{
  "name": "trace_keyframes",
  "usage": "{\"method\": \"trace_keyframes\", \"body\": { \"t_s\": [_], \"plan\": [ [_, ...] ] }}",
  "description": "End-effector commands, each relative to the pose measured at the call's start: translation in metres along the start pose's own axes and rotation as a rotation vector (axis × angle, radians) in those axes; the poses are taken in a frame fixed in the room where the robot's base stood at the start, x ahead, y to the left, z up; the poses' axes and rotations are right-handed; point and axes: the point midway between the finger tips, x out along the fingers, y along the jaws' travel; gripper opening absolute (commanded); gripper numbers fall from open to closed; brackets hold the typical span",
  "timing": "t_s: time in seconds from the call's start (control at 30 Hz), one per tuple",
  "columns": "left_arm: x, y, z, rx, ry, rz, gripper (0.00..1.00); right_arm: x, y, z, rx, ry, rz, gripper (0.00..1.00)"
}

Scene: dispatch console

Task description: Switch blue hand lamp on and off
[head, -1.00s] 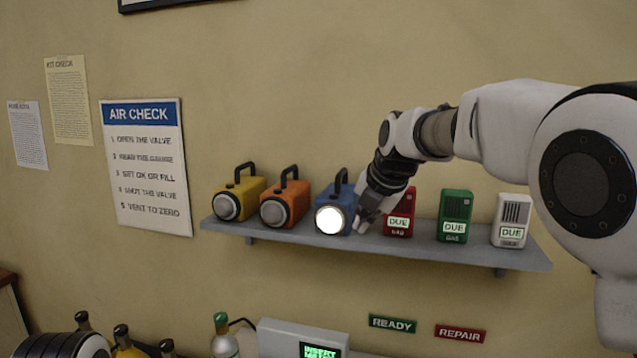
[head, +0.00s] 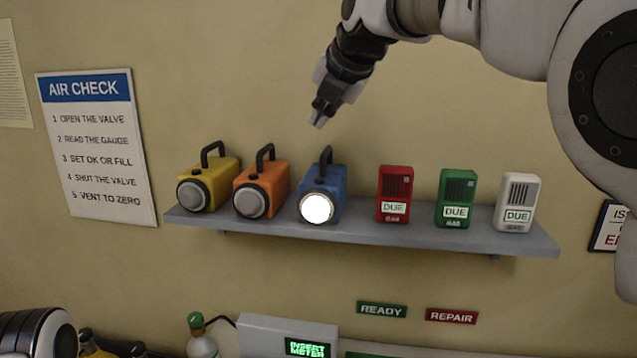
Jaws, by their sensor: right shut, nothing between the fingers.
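The blue hand lamp (head: 331,184) stands on the grey wall shelf in the head view, with its black handle on top. Its round front lens (head: 317,208) glows bright white, so it is lit. My right gripper (head: 318,118) is above the blue lamp's handle, pointing down, apart from it. It is shut and empty. Of my left arm, only a rounded link shows at the lower left; its gripper is out of view.
An orange lamp (head: 264,186) and a yellow lamp (head: 209,183), both unlit, stand left of the blue one. Red (head: 394,188), green (head: 456,192) and white (head: 517,198) gas meters stand to its right on the shelf (head: 360,234). A meter station (head: 285,332) and bottles are below.

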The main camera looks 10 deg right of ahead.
Motion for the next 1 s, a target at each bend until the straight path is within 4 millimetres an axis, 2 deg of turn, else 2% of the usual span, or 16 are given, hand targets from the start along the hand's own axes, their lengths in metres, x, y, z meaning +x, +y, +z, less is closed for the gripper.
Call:
{"method": "trace_keyframes", "body": {
  "t_s": [0.03,0.2,0.5,1.0],
  "plan": [
    [0.011,0.0,0.0,0.0,0.0,0.0,0.4,0.008,-0.006,-0.006,0.0,0.001,0.0,0.0],
    [0.034,0.0,0.0,0.0,0.0,0.0,0.4,0.026,-0.019,-0.019,0.0,0.001,-0.001,0.0],
    [0.067,-0.001,0.0,0.0,0.0,0.0,0.4,0.053,-0.038,-0.038,0.0,-0.001,0.0,0.0],
    [0.069,-0.001,0.0,0.0,0.0,0.0,0.4,0.054,-0.04,-0.04,0.0,0.0,0.0,0.0]
  ]
}}
